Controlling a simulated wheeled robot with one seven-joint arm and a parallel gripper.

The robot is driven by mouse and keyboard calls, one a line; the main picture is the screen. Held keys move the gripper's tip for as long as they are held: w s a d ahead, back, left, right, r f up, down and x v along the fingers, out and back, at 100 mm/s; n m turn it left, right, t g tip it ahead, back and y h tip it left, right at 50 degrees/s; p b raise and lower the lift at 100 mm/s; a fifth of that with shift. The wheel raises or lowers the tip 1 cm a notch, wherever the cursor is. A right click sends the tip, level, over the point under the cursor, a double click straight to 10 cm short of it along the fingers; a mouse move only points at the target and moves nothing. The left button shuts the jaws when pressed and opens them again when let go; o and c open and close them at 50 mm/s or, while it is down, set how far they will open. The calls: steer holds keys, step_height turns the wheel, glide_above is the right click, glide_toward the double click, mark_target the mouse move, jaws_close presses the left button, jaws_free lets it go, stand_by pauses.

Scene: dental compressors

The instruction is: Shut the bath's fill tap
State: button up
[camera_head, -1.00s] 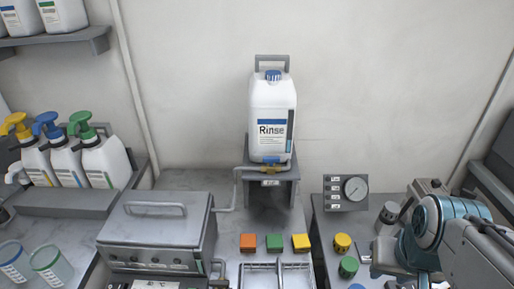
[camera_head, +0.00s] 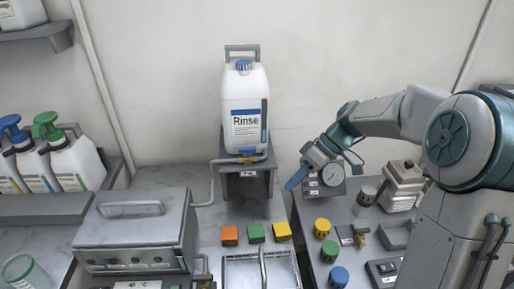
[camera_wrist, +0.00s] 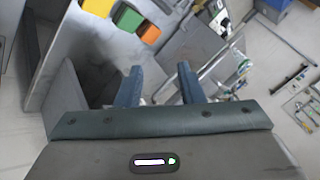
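The bath (camera_head: 135,232) is a grey lidded box at the lower left. A pipe runs from it to a small brass tap with a blue handle (camera_head: 247,153), on the front of the stand under the white Rinse container (camera_head: 245,105). The handle looks roughly level, but it is too small to tell its exact setting. My gripper (camera_head: 294,181) is in the air to the right of the tap, apart from it. In the wrist view my gripper (camera_wrist: 160,84) has its two blue fingers spread with nothing between them. The tap cannot be made out there.
Orange (camera_head: 230,235), green (camera_head: 256,233) and yellow (camera_head: 282,231) blocks lie in front of the stand, behind a white rack (camera_head: 240,272). A gauge panel (camera_head: 318,182) stands directly behind my gripper. Pump bottles (camera_head: 72,160) are at the left. The counter right of the bath is partly clear.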

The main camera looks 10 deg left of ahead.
steer(key=w+a+n+g+y, duration=0.1)
steer(key=w+a+n+y, duration=0.1)
steer(key=w+n+y, duration=0.45)
steer(key=n+y, duration=0.2)
steer(key=y, duration=0.2)
glide_toward(255, 148)
steer(key=p+x, duration=0.2)
steer(key=x, duration=0.2)
steer(key=p+x, duration=0.1)
steer(key=x, duration=0.3)
steer(key=shift+a+f+p, duration=0.2)
steer(key=shift+f+p, duration=0.05)
steer(key=shift+p, duration=0.1)
steer(key=shift+s+a+f, duration=0.1)
steer(key=shift+a, duration=0.6)
jaws_close()
